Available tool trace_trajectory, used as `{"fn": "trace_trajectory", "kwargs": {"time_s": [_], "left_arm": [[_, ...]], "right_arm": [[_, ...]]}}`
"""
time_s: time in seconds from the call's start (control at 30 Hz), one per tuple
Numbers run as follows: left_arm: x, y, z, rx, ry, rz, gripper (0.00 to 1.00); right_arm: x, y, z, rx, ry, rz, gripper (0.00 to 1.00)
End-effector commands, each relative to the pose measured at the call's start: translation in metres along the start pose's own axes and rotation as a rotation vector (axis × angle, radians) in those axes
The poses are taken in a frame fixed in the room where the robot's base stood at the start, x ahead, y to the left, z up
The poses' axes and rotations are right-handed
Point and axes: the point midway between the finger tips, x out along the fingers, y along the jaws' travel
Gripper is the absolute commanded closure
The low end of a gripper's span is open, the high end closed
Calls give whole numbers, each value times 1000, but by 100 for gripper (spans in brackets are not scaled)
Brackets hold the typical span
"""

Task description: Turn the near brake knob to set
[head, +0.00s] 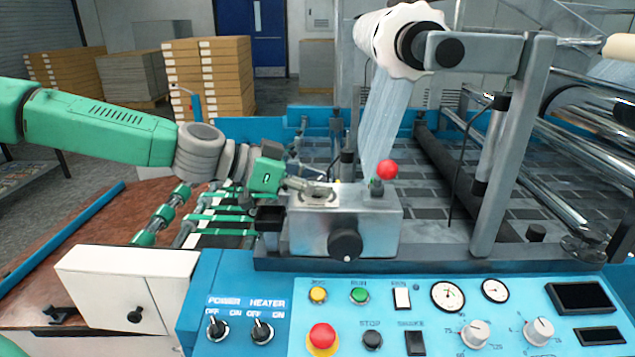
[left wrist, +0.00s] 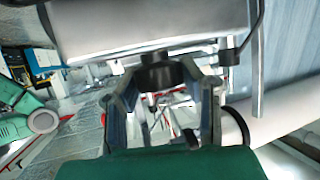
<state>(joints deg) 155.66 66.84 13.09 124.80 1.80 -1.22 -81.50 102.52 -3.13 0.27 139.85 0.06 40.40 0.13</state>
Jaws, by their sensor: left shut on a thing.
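A grey metal box (head: 370,230) stands behind the blue control panel, with a black round knob (head: 345,244) on its front and a red ball lever on top. My left gripper (head: 312,188) reaches in from the left over the box's top. In the left wrist view its two fingers (left wrist: 165,100) stand either side of a dark round knob (left wrist: 157,73), which I take to be the near brake knob. The gripper is shut on it. The fingers largely hide this knob in the head view, and its setting cannot be read. My right gripper is not in view.
The red ball (head: 387,169) stands close right of the gripper. A film roll (head: 385,35) hangs above on a grey bracket (head: 500,150). The blue control panel (head: 270,290) with switches and dials lies in front. Green-banded rollers (head: 165,212) lie below my left arm.

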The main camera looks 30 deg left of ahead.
Motion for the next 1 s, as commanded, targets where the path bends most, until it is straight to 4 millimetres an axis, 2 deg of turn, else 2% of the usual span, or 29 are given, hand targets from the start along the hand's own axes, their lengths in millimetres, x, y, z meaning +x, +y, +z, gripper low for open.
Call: {"fn": "trace_trajectory", "kwargs": {"time_s": [0.3, 0.77, 0.8, 0.83, 1.0], "left_arm": [[0, -3, -2, -40, 3, -110, 95], [0, -4, -2, -46, 4, -126, 95], [0, -4, -2, -46, 4, -126, 55], [0, -4, -2, -46, 4, -126, 45], [0, -2, -1, -47, 2, -123, 43]], "right_arm": [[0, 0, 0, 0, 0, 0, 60], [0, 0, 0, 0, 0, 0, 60], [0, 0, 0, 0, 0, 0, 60], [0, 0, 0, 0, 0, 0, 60], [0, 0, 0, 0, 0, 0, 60]]}}
